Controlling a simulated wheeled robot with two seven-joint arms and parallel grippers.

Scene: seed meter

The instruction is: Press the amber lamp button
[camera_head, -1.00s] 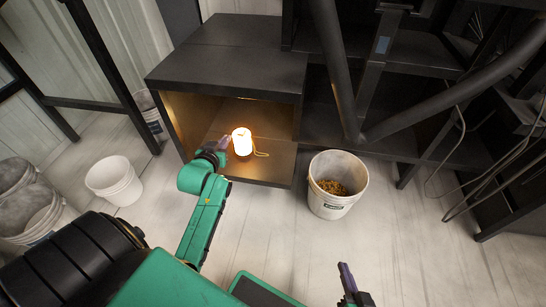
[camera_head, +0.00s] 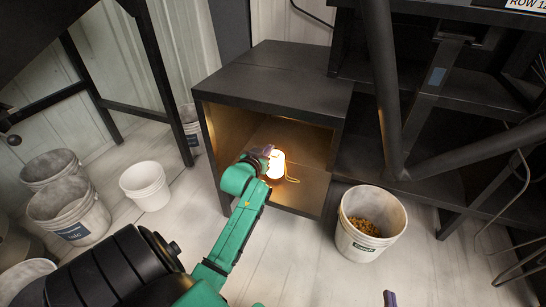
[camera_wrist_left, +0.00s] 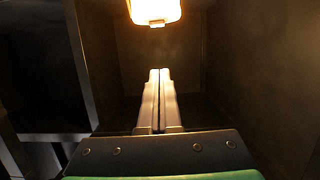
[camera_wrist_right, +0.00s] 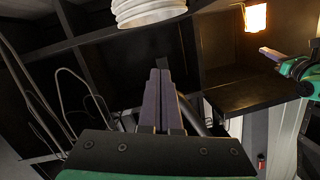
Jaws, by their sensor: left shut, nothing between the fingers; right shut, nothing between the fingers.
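The lamp (camera_head: 277,166) glows warm white and amber and stands inside the open dark cabinet (camera_head: 283,83). It also shows at the top of the left wrist view (camera_wrist_left: 154,9), with a small amber piece (camera_wrist_left: 157,23) at its near edge; I cannot tell whether this is the button. My left gripper (camera_head: 267,151) is shut and empty, at the lamp's upper left in the head view. In the left wrist view its fingertips (camera_wrist_left: 159,71) point toward the lamp with a visible gap. My right gripper (camera_head: 389,298) is shut and empty at the bottom edge, away from the cabinet.
A bucket of grain-like material (camera_head: 369,225) stands right of the cabinet. White buckets (camera_head: 146,185) stand on the floor at left. The cabinet's walls and top surround the lamp. A dark frame with slanted posts (camera_head: 384,90) rises at right. A thin cord lies beside the lamp.

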